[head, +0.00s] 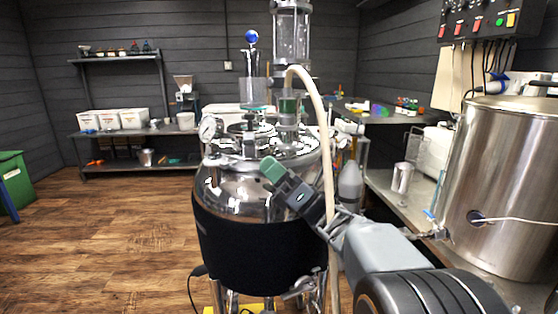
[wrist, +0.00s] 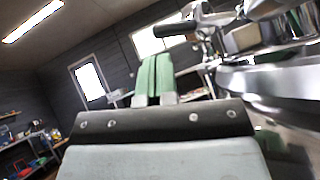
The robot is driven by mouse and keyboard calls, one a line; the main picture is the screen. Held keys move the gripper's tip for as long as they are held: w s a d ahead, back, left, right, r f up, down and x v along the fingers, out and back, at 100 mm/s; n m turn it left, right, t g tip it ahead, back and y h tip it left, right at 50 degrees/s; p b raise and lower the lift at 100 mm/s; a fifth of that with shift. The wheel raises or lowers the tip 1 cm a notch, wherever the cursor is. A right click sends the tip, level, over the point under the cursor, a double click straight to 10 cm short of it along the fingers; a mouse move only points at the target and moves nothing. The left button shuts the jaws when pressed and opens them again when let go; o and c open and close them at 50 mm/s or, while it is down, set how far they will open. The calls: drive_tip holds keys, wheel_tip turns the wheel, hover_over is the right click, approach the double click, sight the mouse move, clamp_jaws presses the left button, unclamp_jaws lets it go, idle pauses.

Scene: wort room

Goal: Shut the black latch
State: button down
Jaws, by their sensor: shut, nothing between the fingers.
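A steel vessel (head: 222,180) with a black jacket stands in the middle of the head view. Its lid carries clamps and fittings. In the wrist view a short black handle (wrist: 176,28), which looks like the black latch, sticks out to the left from the lid fittings, above and right of my fingertips. I cannot pick out the latch clearly in the head view. My gripper (head: 272,169) is in front of the vessel's upper shoulder, pointing up and left. Its green fingers (wrist: 154,78) are pressed together and hold nothing. I cannot tell whether they touch the vessel.
A pale hose (head: 325,130) arches from the lid down close to my gripper. A pressure gauge (head: 209,129) stands at the lid's left. A large steel pot (head: 505,185) is on the right bench. The wooden floor (head: 130,240) at left is clear.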

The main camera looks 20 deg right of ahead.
sight(249, 139)
drive_tip(key=shift+p+x, duration=1.45)
drive_tip(key=shift+x, duration=0.15)
drive_tip(key=shift+a+m+t+b, duration=0.1)
drive_tip(key=shift+m+t+b, duration=0.2)
drive_tip(key=shift+b, duration=0.05)
